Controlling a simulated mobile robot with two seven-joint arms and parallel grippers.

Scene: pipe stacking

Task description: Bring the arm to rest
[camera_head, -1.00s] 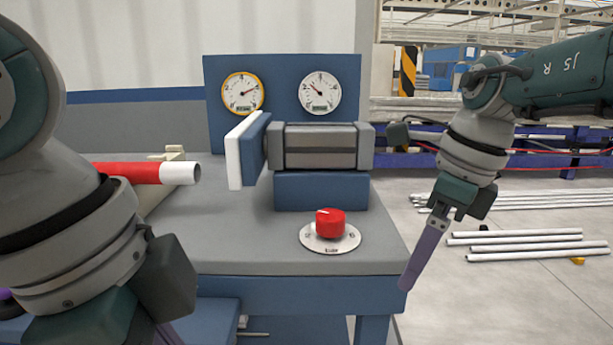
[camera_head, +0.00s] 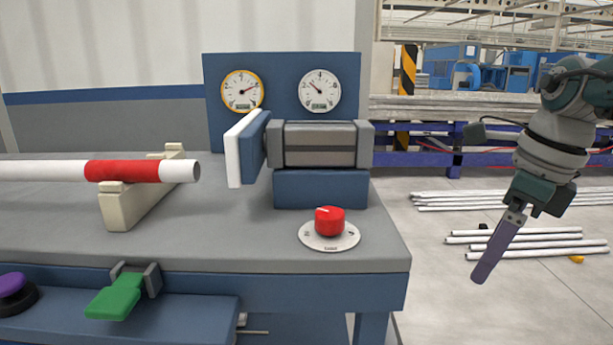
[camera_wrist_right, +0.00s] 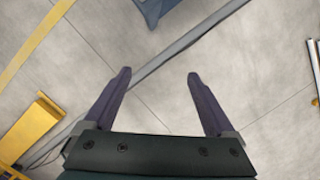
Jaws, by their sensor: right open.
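My right gripper (camera_head: 480,276) hangs pointing down and left, to the right of the grey-topped bench (camera_head: 250,240), over the floor. In the right wrist view its two purple fingers (camera_wrist_right: 157,75) are apart with nothing between them, only floor below. My left arm and gripper do not show now. A white pipe (camera_head: 45,171) with a red band lies across a cream support (camera_head: 138,208) on the bench, its open end facing the blue and white press plate (camera_head: 247,148).
On the bench are a red knob (camera_head: 329,221) on a white dial and two gauges (camera_head: 242,91) on a blue panel. A green lever (camera_head: 118,297) and purple button (camera_head: 12,285) sit at the front left. Several white pipes (camera_head: 520,241) lie on the floor at right.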

